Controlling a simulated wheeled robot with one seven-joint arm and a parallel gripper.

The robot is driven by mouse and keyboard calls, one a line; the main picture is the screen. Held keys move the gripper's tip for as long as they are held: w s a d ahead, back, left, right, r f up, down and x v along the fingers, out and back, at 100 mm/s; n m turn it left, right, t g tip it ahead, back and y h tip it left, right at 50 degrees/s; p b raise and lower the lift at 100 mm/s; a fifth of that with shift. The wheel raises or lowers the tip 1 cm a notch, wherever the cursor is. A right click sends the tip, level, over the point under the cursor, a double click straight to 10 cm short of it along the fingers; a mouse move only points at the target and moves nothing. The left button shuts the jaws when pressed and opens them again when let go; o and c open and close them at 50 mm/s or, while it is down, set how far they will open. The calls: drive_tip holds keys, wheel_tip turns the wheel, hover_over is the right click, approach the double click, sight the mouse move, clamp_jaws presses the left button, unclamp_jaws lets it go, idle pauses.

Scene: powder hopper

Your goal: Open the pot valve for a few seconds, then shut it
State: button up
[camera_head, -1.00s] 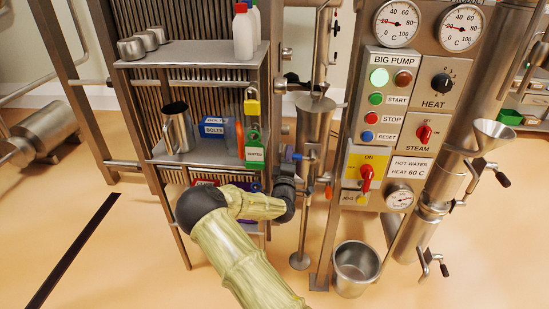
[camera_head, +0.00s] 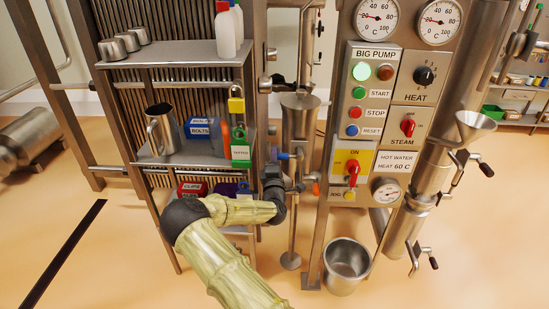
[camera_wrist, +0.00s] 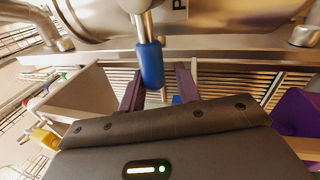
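The pot valve's blue handle (camera_wrist: 151,63) hangs from a steel stem in the wrist view, its lower end close to the gap between my two dark fingers. My gripper (camera_wrist: 160,80) is open, with space between the fingers and no clear contact with the handle. A steel body with a partly cut-off letter P (camera_wrist: 100,18) fills the top of the wrist view.
A shelf rack (camera_head: 190,50) with bottles, cups, a jug (camera_head: 160,130) and labelled boxes stands close to the left of my gripper. The BIG PUMP control panel (camera_head: 375,100) stands to the right. A steel bucket (camera_head: 346,262) is on the floor. Open floor lies in front.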

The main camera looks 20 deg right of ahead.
drive_tip(key=shift+o, duration=1.2)
drive_tip(key=shift+f, duration=0.55)
drive_tip(key=shift+r, duration=0.1)
drive_tip(key=shift+r, duration=0.2)
drive_tip(key=shift+a, duration=0.1)
drive_tip(key=v, duration=1.7)
drive_tip(key=shift+s+p, duration=0.15)
drive_tip(key=shift+p, duration=0.25)
